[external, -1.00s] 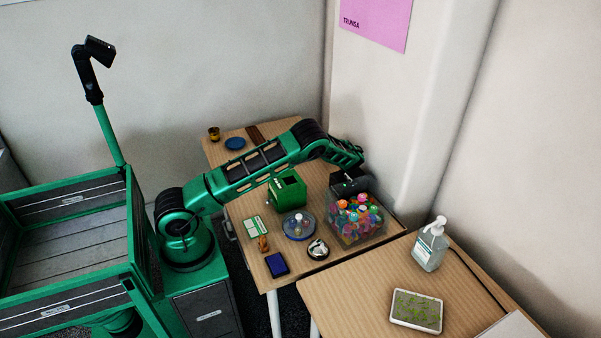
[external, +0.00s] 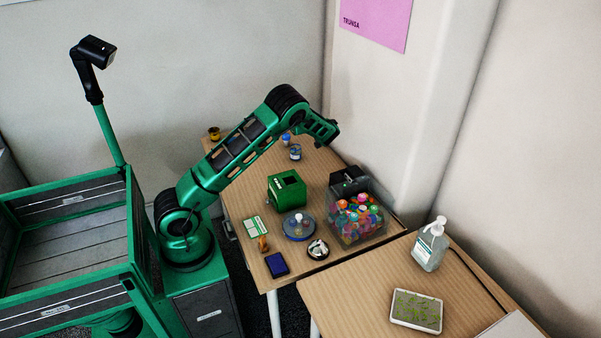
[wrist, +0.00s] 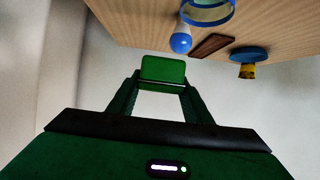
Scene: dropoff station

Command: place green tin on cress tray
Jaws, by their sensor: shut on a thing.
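The green tin (wrist: 163,70) shows in the wrist view between the fingers of my gripper (wrist: 162,80), which is shut on it. The tin is held clear of the wooden table. In the external view the arm's end is raised over the far part of the left table; the gripper and tin are hidden there. The cress tray (external: 416,311), a white tray with green growth, lies flat on the near right table (external: 345,300), well apart from my gripper.
A sanitizer bottle (external: 430,246) stands behind the cress tray. A clear bin of colourful balls (external: 357,218), a green box (external: 287,190), a domed blue dish (external: 298,226) and a blue pad (external: 277,264) stand on the left table. The right table's left part is bare.

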